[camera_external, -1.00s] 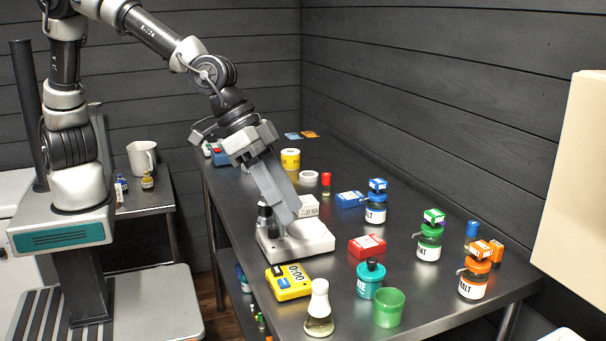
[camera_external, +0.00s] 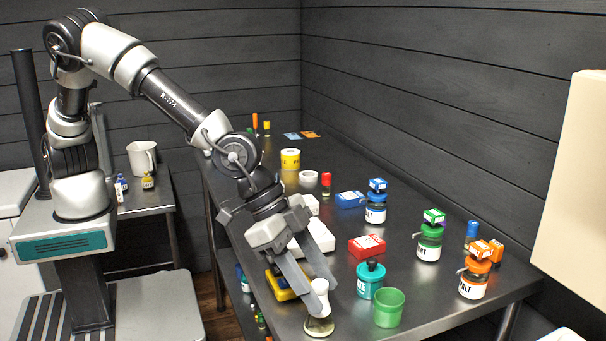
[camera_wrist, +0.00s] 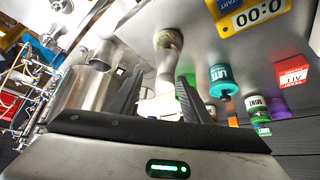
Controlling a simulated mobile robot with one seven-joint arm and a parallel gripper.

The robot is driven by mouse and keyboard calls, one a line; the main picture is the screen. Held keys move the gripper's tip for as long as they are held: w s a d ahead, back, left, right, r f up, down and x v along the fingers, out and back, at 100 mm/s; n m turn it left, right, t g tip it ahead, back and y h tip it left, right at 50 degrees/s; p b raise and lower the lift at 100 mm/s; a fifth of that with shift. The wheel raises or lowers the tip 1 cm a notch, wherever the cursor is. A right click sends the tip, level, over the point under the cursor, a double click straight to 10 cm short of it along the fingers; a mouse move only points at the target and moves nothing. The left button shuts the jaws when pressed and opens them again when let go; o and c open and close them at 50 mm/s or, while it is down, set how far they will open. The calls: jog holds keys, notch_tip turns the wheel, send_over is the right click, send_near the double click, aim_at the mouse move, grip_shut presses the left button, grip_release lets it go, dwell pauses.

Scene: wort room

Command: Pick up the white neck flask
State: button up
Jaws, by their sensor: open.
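The white neck flask (camera_external: 319,307) stands upright near the front edge of the dark table. It has a white neck and a clear conical body with pale liquid at the bottom. My gripper (camera_external: 321,288) is open and reaches down at a slant, with its fingertips beside the flask's neck. In the wrist view, the flask (camera_wrist: 167,45) appears between and just beyond the two fingers of my gripper (camera_wrist: 160,82). A gap shows on each side of it. Whether either finger touches the neck cannot be told.
A yellow timer (camera_external: 283,284) lies left of the flask, partly hidden by my fingers. A teal jar (camera_external: 370,281) and a green cup (camera_external: 389,308) stand to its right. A red box (camera_external: 366,246) and several lidded jars are farther right. A white device (camera_external: 314,240) is behind my gripper.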

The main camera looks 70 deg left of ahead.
aim_at(331, 314)
jog(key=x, duration=0.2)
jog(key=a+x, duration=0.1)
jog(key=x, duration=0.1)
jog(key=shift+w+d+f+b, duration=0.1)
jog(key=shift+w+f+b, duration=0.15)
jog(key=shift+b, duration=0.15)
jog(key=shift+w+d+f, duration=0.15)
jog(key=shift+d+f, duration=0.1)
jog(key=shift+f, duration=0.15)
grip_shut()
